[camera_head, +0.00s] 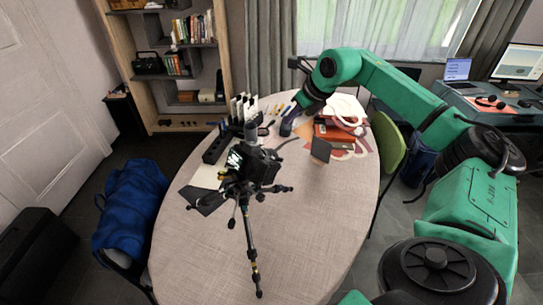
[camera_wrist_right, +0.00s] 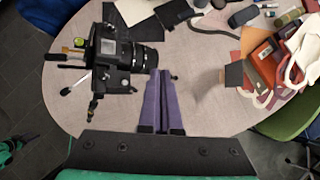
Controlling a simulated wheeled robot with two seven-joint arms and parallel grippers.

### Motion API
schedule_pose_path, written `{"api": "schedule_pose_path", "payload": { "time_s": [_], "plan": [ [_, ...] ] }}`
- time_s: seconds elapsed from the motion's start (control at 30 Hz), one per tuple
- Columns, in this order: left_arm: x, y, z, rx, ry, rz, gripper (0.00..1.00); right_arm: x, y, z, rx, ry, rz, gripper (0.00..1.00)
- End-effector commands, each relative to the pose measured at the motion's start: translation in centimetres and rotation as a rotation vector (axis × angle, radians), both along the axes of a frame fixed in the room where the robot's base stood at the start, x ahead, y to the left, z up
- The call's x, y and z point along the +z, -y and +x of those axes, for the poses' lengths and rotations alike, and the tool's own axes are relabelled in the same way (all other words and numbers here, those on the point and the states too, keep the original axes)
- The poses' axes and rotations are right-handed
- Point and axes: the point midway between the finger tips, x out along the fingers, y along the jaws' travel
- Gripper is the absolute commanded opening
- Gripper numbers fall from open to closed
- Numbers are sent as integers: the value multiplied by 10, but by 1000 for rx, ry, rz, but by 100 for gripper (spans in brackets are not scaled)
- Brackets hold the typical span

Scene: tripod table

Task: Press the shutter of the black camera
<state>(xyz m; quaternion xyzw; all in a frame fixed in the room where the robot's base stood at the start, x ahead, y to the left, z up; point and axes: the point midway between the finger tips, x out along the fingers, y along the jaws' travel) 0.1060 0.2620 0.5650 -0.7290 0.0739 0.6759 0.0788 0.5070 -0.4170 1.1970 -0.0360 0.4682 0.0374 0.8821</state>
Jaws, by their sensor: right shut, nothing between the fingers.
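The black camera (camera_head: 258,163) sits on a tripod (camera_head: 250,240) that stands on the round table, with its lit screen facing left in the head view. In the right wrist view the camera (camera_wrist_right: 112,52) is at the upper left, with its lens pointing right. My right gripper (camera_head: 288,126) is beyond the camera and to its right in the head view. The camera's shutter button is too small to make out. My left gripper is not in view.
Pale bags and an orange-brown case (camera_head: 335,134) lie on the right of the table (camera_head: 300,225). A blue bag (camera_head: 130,205) is on a chair at left, a green chair (camera_head: 388,142) at right. The table's front is mostly clear.

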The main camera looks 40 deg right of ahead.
Motion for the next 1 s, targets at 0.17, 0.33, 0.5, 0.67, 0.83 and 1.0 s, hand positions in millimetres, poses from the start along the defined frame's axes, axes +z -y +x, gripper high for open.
{"api": "schedule_pose_path", "payload": {
  "time_s": [0.17,0.33,0.5,0.67,0.83,1.0],
  "plan": [
    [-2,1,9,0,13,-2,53,-3,-2,0,2,1,1,0],
    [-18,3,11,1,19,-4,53,-20,-9,-1,3,2,2,0],
    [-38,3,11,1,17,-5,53,-43,-22,-3,4,2,2,0],
    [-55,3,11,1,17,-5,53,-64,-33,-4,5,3,3,0],
    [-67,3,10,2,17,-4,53,-76,-42,-6,4,2,4,0],
    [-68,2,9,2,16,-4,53,-77,-44,-6,4,3,4,0]
  ]
}}
